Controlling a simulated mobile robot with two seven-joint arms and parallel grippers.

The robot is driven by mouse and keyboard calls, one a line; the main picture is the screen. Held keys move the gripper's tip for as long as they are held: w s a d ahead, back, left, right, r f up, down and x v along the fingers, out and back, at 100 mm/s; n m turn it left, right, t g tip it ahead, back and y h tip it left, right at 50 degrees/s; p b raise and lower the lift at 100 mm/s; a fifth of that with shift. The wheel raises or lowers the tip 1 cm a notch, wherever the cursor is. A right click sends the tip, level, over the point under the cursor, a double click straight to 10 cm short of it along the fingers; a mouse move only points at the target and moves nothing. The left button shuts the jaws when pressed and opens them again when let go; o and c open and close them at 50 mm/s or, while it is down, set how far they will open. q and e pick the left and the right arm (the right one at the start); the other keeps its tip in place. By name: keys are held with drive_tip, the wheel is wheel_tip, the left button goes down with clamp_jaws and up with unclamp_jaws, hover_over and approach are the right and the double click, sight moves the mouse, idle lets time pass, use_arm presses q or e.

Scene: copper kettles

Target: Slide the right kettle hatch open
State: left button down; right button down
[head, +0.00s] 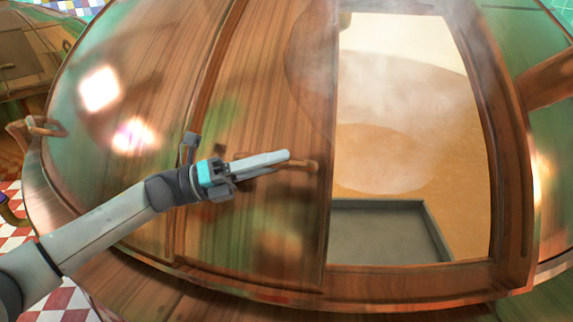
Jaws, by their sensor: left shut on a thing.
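The large copper kettle (120,190) fills most of the head view. Its hatch panel (270,90), streaked brown copper with green patches, stands to the left of a wide rectangular opening (400,130). The hatch handle (304,165) is a small copper bar near the panel's right edge. My left gripper (280,160) reaches in from the left and is shut on the handle; its fingers hide part of the bar. My right gripper is not in view.
Steam rises in the opening over an orange-brown interior, with a grey sill or tray (385,230) at the bottom. Copper framing (500,150) borders the opening on the right.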

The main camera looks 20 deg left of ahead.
use_arm(q)
drive_tip(key=shift+f, duration=0.2)
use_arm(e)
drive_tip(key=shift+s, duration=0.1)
use_arm(q)
drive_tip(key=c, duration=0.9)
unclamp_jaws()
drive_tip(key=shift+o, duration=1.1)
drive_tip(key=shift+r, duration=0.1)
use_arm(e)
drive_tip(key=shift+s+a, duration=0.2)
use_arm(q)
drive_tip(key=v, duration=1.5)
drive_tip(key=shift+a, duration=0.1)
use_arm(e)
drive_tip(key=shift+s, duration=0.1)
